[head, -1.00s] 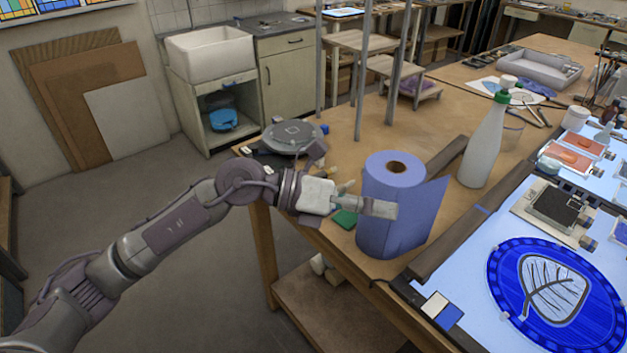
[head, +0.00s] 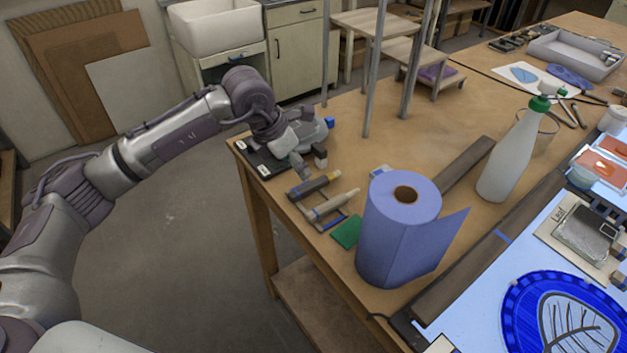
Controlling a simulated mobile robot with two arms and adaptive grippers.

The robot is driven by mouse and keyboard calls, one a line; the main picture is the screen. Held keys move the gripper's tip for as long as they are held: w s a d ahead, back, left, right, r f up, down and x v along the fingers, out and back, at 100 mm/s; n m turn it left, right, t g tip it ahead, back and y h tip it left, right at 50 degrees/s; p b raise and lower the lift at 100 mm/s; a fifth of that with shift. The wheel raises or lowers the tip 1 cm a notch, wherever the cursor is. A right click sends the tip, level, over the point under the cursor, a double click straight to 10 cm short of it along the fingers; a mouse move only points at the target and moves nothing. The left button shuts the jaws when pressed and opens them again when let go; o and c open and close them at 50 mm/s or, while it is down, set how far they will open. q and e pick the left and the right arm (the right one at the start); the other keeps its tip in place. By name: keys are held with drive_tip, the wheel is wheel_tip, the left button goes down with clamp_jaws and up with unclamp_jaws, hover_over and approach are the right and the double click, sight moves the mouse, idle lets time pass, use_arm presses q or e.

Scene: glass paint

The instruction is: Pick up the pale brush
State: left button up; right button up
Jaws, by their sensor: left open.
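A pale, thick-handled tool (head: 335,204), which looks like the pale brush, lies near the left edge of the wooden table, left of the blue paper roll. A darker tool with a yellowish part (head: 315,186) lies just beyond it, and a slim blue one (head: 333,222) lies on its near side. My left gripper (head: 308,162) is open and points down over the table's far left corner, beyond these tools and apart from the pale one. It partly hides the dark tray and grey round device behind it. My right gripper is not in view.
The upright blue paper roll (head: 398,235) stands close to the right of the tools. A green pad (head: 347,232) lies between them. A white spray bottle (head: 510,155) and a lit panel with blue glass (head: 560,315) are further right.

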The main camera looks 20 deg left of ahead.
sight(311, 184)
use_arm(q)
drive_tip(key=x, duration=0.3)
drive_tip(key=shift+w, duration=0.1)
drive_tip(key=p+x, duration=0.3)
drive_tip(key=shift+w+d, duration=0.2)
drive_tip(key=shift+x, duration=1.55)
drive_tip(key=shift+a, duration=0.1)
drive_tip(key=shift+s+r, duration=0.1)
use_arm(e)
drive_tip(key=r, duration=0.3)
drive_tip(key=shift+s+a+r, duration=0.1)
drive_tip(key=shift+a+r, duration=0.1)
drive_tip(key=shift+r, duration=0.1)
use_arm(q)
drive_tip(key=shift+f, duration=0.2)
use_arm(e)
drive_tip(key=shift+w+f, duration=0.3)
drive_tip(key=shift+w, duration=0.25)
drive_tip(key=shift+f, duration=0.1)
